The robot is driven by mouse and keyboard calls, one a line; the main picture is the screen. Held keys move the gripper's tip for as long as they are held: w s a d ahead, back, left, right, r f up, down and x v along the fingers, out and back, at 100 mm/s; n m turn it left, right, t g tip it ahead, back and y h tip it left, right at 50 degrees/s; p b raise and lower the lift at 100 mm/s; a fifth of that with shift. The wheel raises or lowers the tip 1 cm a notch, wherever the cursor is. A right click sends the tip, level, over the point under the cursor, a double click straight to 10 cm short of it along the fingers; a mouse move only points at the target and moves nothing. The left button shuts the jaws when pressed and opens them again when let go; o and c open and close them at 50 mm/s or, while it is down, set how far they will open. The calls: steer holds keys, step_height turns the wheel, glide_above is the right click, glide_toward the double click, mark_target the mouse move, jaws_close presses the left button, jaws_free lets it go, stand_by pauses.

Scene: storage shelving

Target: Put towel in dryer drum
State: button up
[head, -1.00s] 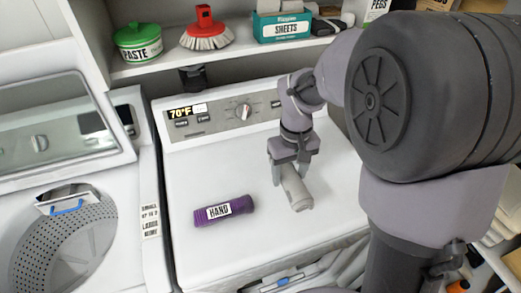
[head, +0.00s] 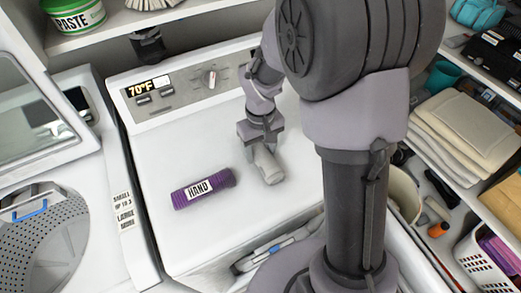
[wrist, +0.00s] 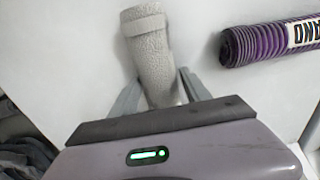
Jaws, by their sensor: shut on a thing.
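A rolled pale grey towel (head: 268,166) rests on or just above the white top of the dryer (head: 160,225). My gripper (head: 260,143) is shut on the towel from above. In the wrist view the towel (wrist: 148,50) points up between the two fingers (wrist: 157,88). Its lower end is hidden by the gripper body. A purple ribbed roll labelled HAND (head: 203,188) lies apart, to the left. The dryer's front edge shows a curved grey rim with a blue piece (head: 275,248). The inside of the drum is not visible.
A washer with an open lid and perforated drum (head: 40,240) stands at left. A shelf with a green PASTE tub (head: 75,15) runs behind. Shelving at right holds folded cloths (head: 465,130) and a white basket (head: 485,265). The dryer top is otherwise clear.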

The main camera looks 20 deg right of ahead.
steer(key=o, duration=1.6)
steer(key=shift+f, duration=0.1)
